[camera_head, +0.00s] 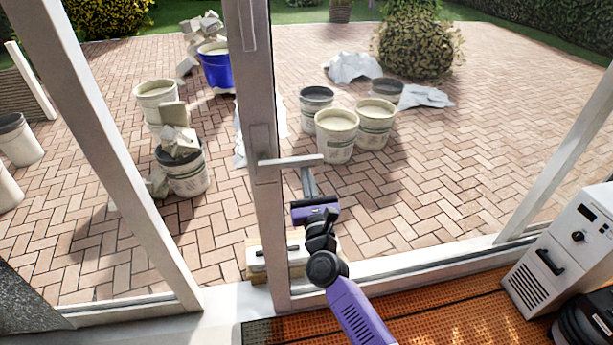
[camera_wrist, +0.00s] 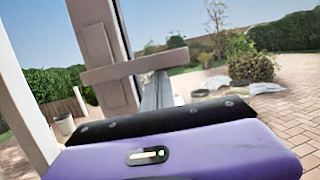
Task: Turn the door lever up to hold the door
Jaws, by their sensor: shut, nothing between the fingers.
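The door lever (camera_head: 292,160) is a pale grey handle on the white upright of the glass door frame (camera_head: 262,120). It lies about level and points right. In the wrist view the lever (camera_wrist: 135,67) crosses the upper middle, fixed to its plate on the frame (camera_wrist: 100,45). My gripper (camera_head: 307,173) has its thin grey fingers together and empty, just below the free part of the lever.
Outside lie brick paving and several buckets (camera_head: 337,135), with a bush (camera_head: 417,45) behind. A wooden-looking block (camera_head: 258,262) is low by the door post. A white cabinet (camera_head: 565,250) stands at the right. Orange ribbed flooring (camera_head: 450,305) lies inside the sill.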

